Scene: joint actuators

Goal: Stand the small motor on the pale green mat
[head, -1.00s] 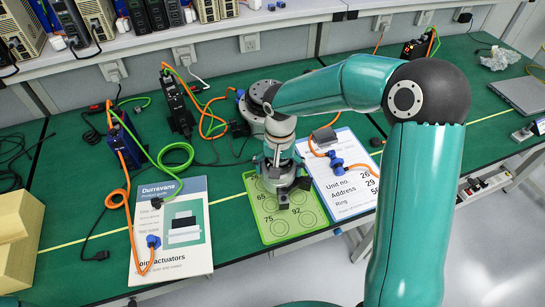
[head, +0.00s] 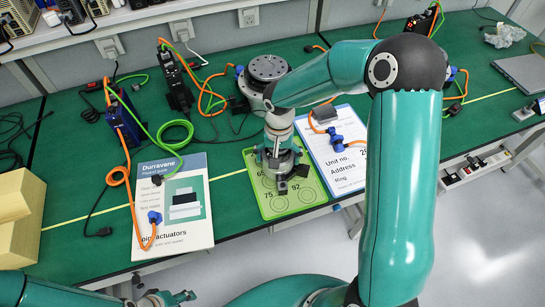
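The pale green mat (head: 254,205) lies at the table's front edge, printed with rings and numbers. My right gripper (head: 283,183) points down over the mat, low and close to its surface. Grey metal and dark parts crowd together there, so I cannot tell whether its fingers are shut on something. I cannot make out the small motor apart from the gripper; it may be hidden by it. A larger grey motor with a dark round top (head: 268,67) stands behind the mat, partly covered by my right arm. My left gripper (head: 166,299) shows only partly at the bottom edge.
A white printed sheet (head: 347,178) with blue plugs and a grey block lies right of the mat. A booklet (head: 178,236) lies left of it. Orange and green cables, a blue unit (head: 123,120) and pale boxes (head: 18,220) occupy the left side.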

